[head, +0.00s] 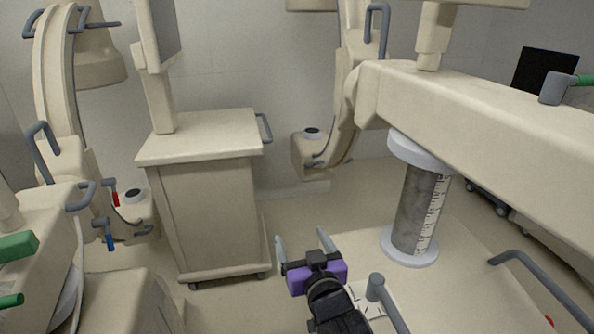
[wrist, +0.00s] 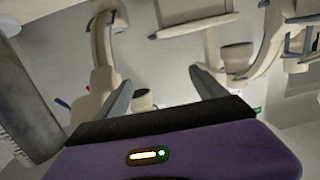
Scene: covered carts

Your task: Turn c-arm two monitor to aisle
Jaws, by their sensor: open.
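A monitor (head: 166,32) shows nearly edge-on at the top of the head view, on a post above a cream cart (head: 210,210). Its top is cut off. One C-arm (head: 55,90) stands left of this cart, and another C-arm (head: 345,110) stands to its right. No label shows which is number two. My gripper (head: 303,242) is open and empty, low in the middle, right of the cart and apart from the monitor. In the wrist view my gripper's two fingers (wrist: 160,88) are spread with nothing between them.
A large cream beam on a grey column (head: 415,212) fills the right side. A grey handle (head: 385,300) rises close to my gripper. A dark screen (head: 545,70) is at far right. Green-handled equipment (head: 18,246) is at left. Some floor is clear between cart and column.

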